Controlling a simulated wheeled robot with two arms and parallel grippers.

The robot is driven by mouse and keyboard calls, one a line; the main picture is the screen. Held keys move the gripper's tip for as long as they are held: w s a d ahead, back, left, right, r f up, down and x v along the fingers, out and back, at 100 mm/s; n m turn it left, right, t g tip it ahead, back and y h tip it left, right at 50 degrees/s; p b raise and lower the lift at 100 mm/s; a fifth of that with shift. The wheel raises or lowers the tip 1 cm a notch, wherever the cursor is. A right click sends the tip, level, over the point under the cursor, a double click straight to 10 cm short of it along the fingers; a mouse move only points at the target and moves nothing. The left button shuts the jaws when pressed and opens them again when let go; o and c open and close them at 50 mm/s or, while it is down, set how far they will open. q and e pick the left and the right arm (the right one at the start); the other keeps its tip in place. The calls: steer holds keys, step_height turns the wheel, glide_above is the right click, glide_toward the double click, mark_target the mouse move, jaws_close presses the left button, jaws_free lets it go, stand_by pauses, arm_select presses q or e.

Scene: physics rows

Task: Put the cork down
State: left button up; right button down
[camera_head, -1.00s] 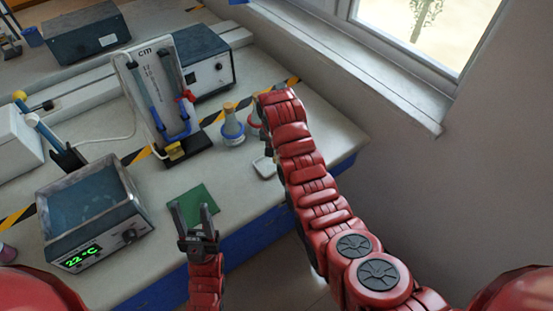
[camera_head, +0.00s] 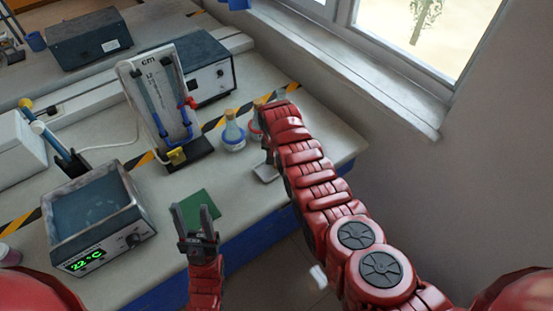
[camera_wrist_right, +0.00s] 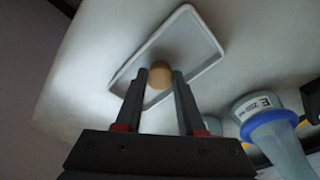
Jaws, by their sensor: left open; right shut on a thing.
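The cork (camera_wrist_right: 160,75) is a small tan cylinder in the right wrist view. My right gripper (camera_wrist_right: 160,82) is shut on it, with one finger on each side. The cork shows over the shallow white tray (camera_wrist_right: 205,43); I cannot tell whether it touches the tray floor. In the head view the tray (camera_head: 266,174) is partly hidden by my right arm, and the cork and right fingertips cannot be made out. My left gripper (camera_head: 193,212) is open and empty, in front of the green mat (camera_head: 205,203).
A flask with a blue ring (camera_head: 233,134) stands left of my right arm, and another flask (camera_head: 256,122) is close against the arm. A heated bath (camera_head: 90,210) reading 22 °C is at left. A tubing stand (camera_head: 160,95) is behind. The counter ends beside the tray.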

mark_target(275, 166)
steer(key=shift+f, duration=0.15)
steer(key=c, duration=0.8)
jaws_free()
steer(key=shift+s+r, duration=0.15)
steer(key=shift+r, duration=0.95)
steer(key=r+b, duration=0.1)
steer(key=r, duration=0.1)
steer(key=r+b, duration=0.1)
steer(key=r, duration=0.1)
steer(key=r+b, duration=0.1)
steer(key=r, duration=0.1)
steer(key=shift+s+a+r, duration=0.15)
steer(key=shift+s, duration=0.2)
steer(key=r+p, duration=0.1)
steer(key=r, duration=0.1)
steer(key=r+p, duration=0.1)
steer(key=shift+s+r+p, duration=0.3)
steer(key=shift+r, duration=0.1)
